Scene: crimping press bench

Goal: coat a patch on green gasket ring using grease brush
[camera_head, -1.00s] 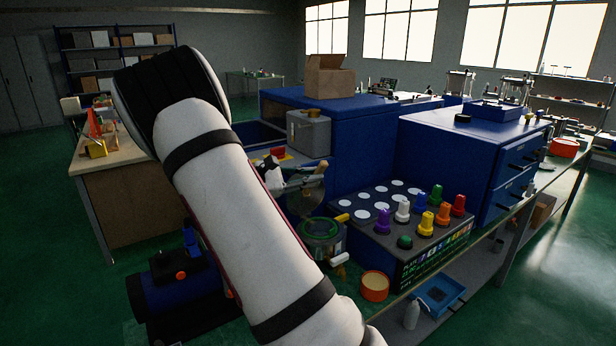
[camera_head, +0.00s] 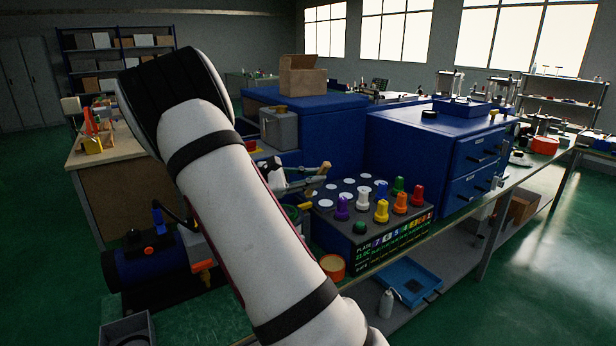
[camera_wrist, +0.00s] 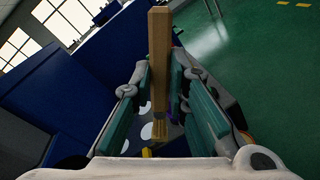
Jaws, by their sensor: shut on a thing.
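My gripper (camera_head: 300,185) is shut on the grease brush (camera_head: 323,169), beside my white forearm in the head view. In the wrist view, the brush's wooden handle (camera_wrist: 160,62) runs upright between the gripper's green-padded fingers (camera_wrist: 159,100). Its lower end lies between the pads, and I cannot make out the bristles clearly. The green gasket ring (camera_head: 292,212) shows only as a small green part just below the gripper, mostly hidden by my forearm. I cannot tell whether the brush touches the ring.
A dark rack (camera_head: 366,226) with coloured pegs and white round spots stands right of the gripper. An orange-rimmed round tub (camera_head: 332,267) sits in front of it. Blue cabinets (camera_head: 425,160) stand behind. A blue motor unit (camera_head: 140,262) is at left.

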